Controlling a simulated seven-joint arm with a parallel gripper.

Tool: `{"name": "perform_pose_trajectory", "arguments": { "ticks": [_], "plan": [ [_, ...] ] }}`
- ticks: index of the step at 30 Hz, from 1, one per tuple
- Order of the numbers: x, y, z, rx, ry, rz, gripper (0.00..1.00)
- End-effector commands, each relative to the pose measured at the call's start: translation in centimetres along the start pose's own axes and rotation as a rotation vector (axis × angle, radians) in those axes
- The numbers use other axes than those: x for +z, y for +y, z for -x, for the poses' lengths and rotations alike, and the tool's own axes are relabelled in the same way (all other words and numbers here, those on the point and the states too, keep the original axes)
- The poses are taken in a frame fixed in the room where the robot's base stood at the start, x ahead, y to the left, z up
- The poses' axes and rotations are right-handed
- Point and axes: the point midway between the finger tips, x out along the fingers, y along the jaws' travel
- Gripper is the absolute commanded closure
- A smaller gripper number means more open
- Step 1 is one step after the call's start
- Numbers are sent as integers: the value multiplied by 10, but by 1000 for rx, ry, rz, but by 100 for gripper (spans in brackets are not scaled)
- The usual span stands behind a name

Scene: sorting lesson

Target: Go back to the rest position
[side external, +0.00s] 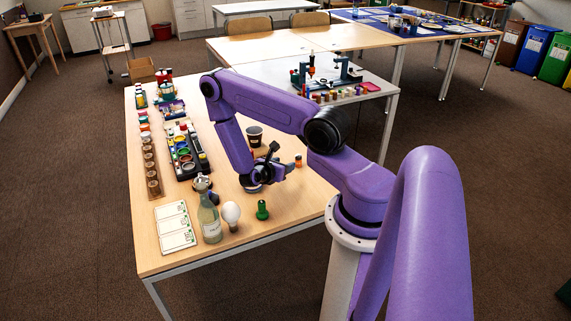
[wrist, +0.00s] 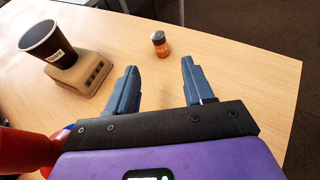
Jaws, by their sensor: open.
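My gripper (wrist: 158,82) is open in the wrist view, with its two blue-grey fingers apart and nothing between them. In the side view my gripper (side external: 290,166) hangs low over the right part of the table, close to the orange jar (side external: 298,160). My wrist and hand partly hide the table surface there.
A black tray (side external: 187,158) lies on the left.

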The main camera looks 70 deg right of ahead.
Motion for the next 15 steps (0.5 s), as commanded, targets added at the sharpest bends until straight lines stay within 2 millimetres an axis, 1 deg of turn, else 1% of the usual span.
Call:
{"name": "perform_pose_trajectory", "arguments": {
  "ticks": [10,13,15],
  "plan": [
    [2,0,1,-5,-2,-4,48],
    [11,1,6,-22,-12,-26,48],
    [21,5,14,-32,-21,-53,48]
  ]
}}
